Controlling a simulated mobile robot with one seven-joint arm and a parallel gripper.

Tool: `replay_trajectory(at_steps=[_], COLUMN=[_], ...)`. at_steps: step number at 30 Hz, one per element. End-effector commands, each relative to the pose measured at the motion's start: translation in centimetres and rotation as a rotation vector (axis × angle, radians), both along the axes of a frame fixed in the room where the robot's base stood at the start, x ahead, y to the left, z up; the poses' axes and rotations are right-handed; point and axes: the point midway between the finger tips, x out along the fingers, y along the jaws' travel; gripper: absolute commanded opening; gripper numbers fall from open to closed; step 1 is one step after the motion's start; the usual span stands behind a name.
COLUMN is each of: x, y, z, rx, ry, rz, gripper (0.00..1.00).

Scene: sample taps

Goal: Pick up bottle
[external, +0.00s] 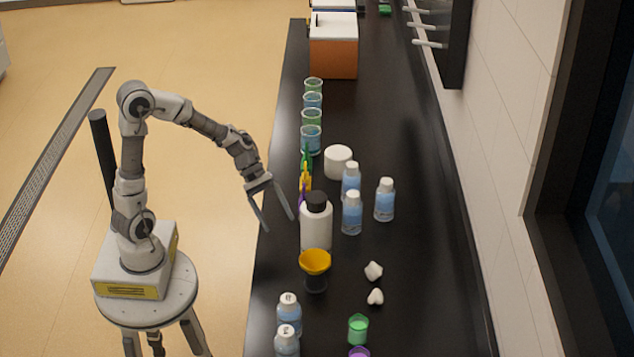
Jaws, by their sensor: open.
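My gripper (278,222) is open and empty, pointing down over the left edge of the black counter. Just right of it stands a white bottle with a black cap (317,226), upright; the gripper appears apart from it. Three clear bottles with white caps and blue liquid stand to its right: a rear one (351,178), a front one (352,216) and a right one (385,202). Two similar bottles stand near the front, one (289,311) behind the other (286,342), the nearer cut by the frame. Which bottle is meant cannot be told.
An orange box (334,58) stands farther back. The counter's right strip is clear.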

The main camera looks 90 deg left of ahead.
Motion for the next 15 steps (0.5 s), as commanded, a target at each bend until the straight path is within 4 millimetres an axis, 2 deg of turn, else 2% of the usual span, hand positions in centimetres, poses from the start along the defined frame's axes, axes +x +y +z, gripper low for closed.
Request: replay_trajectory(at_steps=[1, 6, 12, 15], x=[0.8, 3.3, 4.9, 5.2], y=[1.5, 6.3, 12.3, 14.1], z=[2.0, 5.0, 7.8, 8.4], rx=[-0.075, -0.328, -0.592, -0.669], ry=[0.01, 0.024, 0.014, 0.008], rz=[0.085, 0.362, 0.636, 0.711], gripper=[0.81, 0.81, 0.81, 0.81])
